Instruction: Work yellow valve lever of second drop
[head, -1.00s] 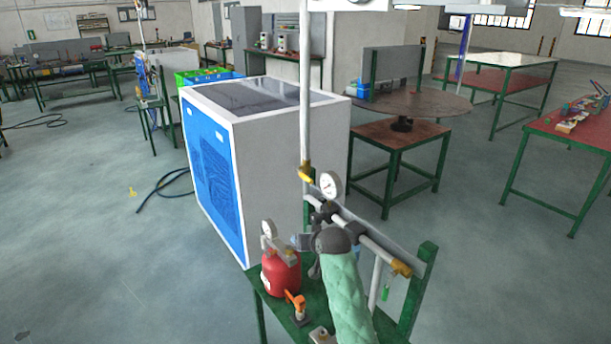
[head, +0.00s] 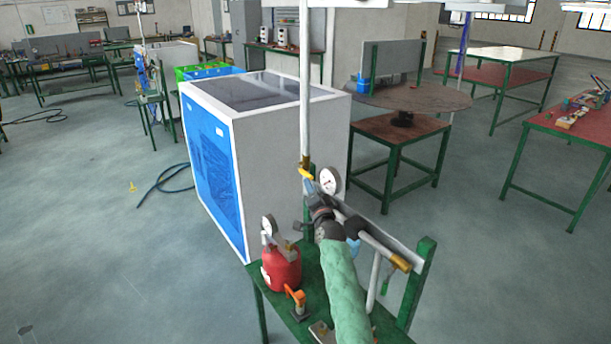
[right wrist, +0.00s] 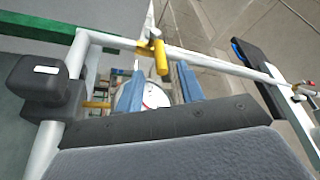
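A yellow valve lever (head: 306,174) sits low on the white vertical pipe, beside a round gauge (head: 330,180). In the right wrist view the yellow lever (right wrist: 161,58) hangs from a brass fitting on a white pipe. My right gripper (head: 309,188) is just below this lever. In the right wrist view its two blue fingers (right wrist: 159,70) are apart, with the lever's lower end between or just beyond their tips; contact cannot be told. Another yellow valve (head: 401,264) is at the rail's near right end. My left gripper is not in view.
A green stand (head: 424,270) carries the pipe rail. A red canister (head: 281,267) with a gauge and an orange-handled fitting (head: 297,298) stand on its top, left of my arm. A large white-and-blue cabinet (head: 275,160) stands behind. Open floor lies to the left.

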